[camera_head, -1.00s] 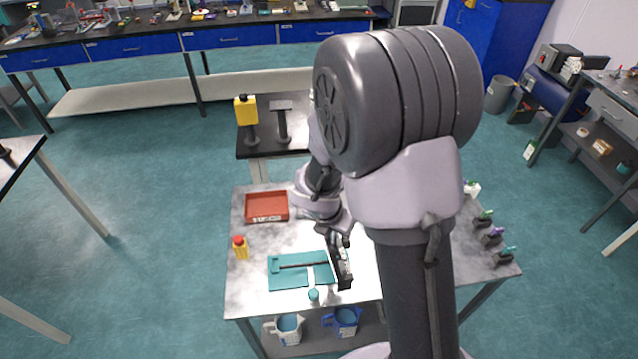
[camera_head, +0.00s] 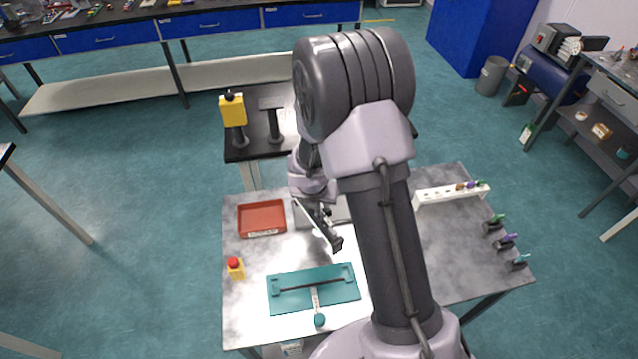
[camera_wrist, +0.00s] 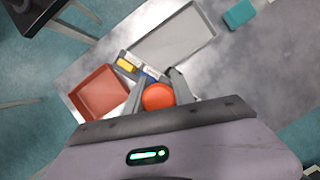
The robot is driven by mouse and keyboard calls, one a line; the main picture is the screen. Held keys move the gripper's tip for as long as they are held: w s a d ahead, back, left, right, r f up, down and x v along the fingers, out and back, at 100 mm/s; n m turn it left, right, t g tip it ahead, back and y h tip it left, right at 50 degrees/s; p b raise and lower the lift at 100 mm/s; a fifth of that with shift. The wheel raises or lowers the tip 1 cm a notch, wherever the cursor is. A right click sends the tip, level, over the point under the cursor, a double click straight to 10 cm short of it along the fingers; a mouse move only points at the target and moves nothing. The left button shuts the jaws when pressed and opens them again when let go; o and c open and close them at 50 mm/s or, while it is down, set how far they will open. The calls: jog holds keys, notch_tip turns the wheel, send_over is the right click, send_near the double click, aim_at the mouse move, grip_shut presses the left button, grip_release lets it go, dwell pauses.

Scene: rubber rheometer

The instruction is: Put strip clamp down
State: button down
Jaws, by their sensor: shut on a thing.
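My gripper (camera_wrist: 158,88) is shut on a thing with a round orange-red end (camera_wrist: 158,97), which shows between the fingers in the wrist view. I take it for the strip clamp; most of its body is hidden. In the head view my gripper (camera_head: 334,240) is above the metal table (camera_head: 245,318), near the grey tray (camera_wrist: 172,47), with a dark part at its tip. The grey tray also shows partly behind my arm in the head view (camera_head: 338,208). Whether the held thing touches anything, I cannot tell.
A red tray (camera_head: 262,218) is left of the gripper. A teal board (camera_head: 345,290) with a dark strip lies in front. A white rack (camera_head: 432,196) and several small coloured-top items are at right.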

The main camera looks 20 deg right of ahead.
jog(key=w+d+f+p, duration=0.2)
jog(key=w+d+f, duration=0.1)
jog(key=w, duration=0.4)
jog(key=shift+w+f, duration=0.2)
jog(key=shift+f, duration=0.45)
jog(key=shift+s+f, duration=0.1)
jog(key=shift+f, duration=0.15)
jog(key=c, duration=1.1)
grip_release()
